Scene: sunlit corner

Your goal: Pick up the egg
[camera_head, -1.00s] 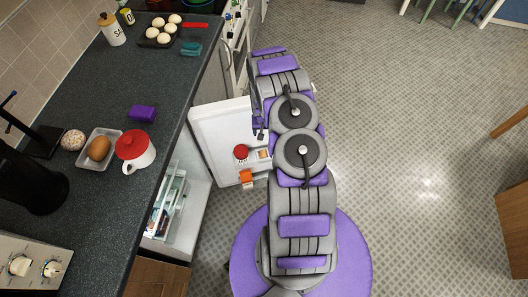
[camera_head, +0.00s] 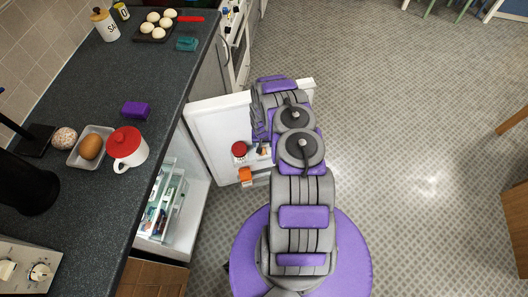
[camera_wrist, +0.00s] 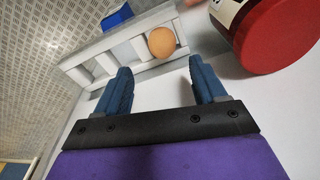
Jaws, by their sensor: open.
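A brown-orange egg (camera_wrist: 162,42) sits in a white slotted rack (camera_wrist: 103,62) on the inside of the open fridge door (camera_wrist: 262,100). My gripper (camera_wrist: 160,72) is open and empty, with its two blue fingers pointing toward the rack. In the wrist view the egg lies beyond the fingertips, between their lines, and apart from them. In the head view the fridge door (camera_head: 220,125) stands open beside my arm. My arm covers part of the door, and I cannot make out the egg clearly there.
A large red-lidded jar (camera_wrist: 285,38) is close to the right finger. A blue item (camera_wrist: 117,17) is beyond the rack. The counter (camera_head: 75,215) at left holds a red-lidded mug (camera_head: 126,142) and a brown oval object (camera_head: 90,147) in a grey tray.

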